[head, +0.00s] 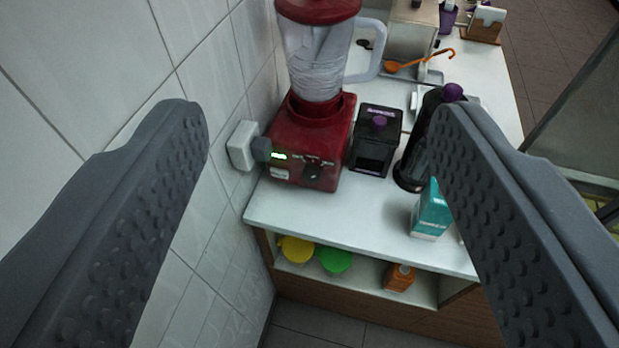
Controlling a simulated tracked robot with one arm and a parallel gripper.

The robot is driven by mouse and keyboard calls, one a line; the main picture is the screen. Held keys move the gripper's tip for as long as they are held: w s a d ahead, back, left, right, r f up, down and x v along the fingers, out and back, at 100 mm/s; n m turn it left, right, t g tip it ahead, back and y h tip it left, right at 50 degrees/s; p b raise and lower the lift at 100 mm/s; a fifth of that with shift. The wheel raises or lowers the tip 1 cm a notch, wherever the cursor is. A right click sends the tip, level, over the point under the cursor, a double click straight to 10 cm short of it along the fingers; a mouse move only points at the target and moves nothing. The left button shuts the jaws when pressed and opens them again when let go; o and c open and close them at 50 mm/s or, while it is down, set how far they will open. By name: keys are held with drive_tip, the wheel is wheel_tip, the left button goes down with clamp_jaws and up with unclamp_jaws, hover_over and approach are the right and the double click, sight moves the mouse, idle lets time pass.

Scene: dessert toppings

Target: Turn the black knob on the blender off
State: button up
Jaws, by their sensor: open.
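The blender has a red base (310,140), a clear jug (318,60) with a handle on its right, and a red lid. It stands on the white counter against the tiled wall. The black knob (312,172) is on the lower front of the base, beside small white markings. My gripper (318,130) is open and empty, with one grey finger at the left and one at the right. The blender lies beyond and between the fingers, apart from both.
A white wall socket with a plug (245,146) is left of the blender. A black box with a purple knob (376,138), a dark cylinder (415,150) and a teal carton (430,212) stand to its right. The shelf below holds yellow (296,249) and green (336,261) items.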

drive_tip(key=w+a+f+m+y+b, duration=0.25)
drive_tip(key=w+a+f, duration=0.35)
drive_tip(key=w+f, duration=0.6)
drive_tip(key=m+t+h+b, duration=0.2)
drive_tip(key=m+h, duration=0.1)
drive_tip(key=m, duration=0.4)
approach(310, 179)
drive_tip(key=s+a+r, duration=0.3)
drive_tip(key=a+r, duration=0.4)
drive_tip(key=r, duration=0.5)
drive_tip(key=s+d+f+m+h+b, duration=0.1)
drive_tip(key=d+f+m+h, duration=0.1)
drive_tip(key=f, duration=0.4)
drive_tip(key=s+d+f+m+h+b, duration=0.1)
drive_tip(key=f+h, duration=0.1)
drive_tip(key=f, duration=0.4)
drive_tip(key=b+x, duration=0.1)
drive_tip(key=x, duration=0.6)
drive_tip(key=b+x, duration=0.1)
drive_tip(key=x, duration=0.6)
drive_tip(key=shift+d+f+b, duration=0.15)
drive_tip(key=shift+f+b, duration=0.1)
drive_tip(key=shift+b, duration=0.05)
drive_tip(key=c, duration=1)
